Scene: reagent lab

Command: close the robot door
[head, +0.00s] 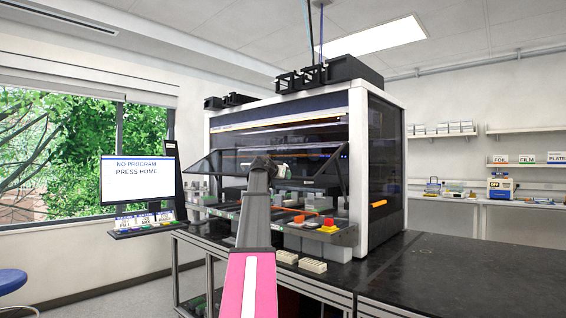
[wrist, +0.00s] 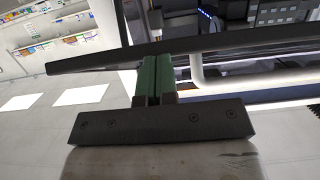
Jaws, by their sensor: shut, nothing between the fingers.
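The robot is a large white-framed enclosure (head: 358,170) with dark glass sides on the bench. Its front door (head: 228,163) is a dark, see-through panel, swung partly up and tilted outward, so the deck below shows through the open front. My gripper (head: 283,170) is at the door's middle, partly hidden by my own arm. In the wrist view, the green fingers of my gripper (wrist: 157,80) are together and empty. Their tips are at the dark edge of the door (wrist: 110,60); whether they touch it I cannot tell. A pale bar (wrist: 250,80) runs just right of the fingers.
A screen (head: 138,178) reading "NO PROGRAM PRESS HOME" stands left of the enclosure. A red and yellow button (head: 329,225) is on its front right ledge. Pale racks (head: 313,265) lie on the bench's front edge. The black benchtop at right (head: 470,270) is clear.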

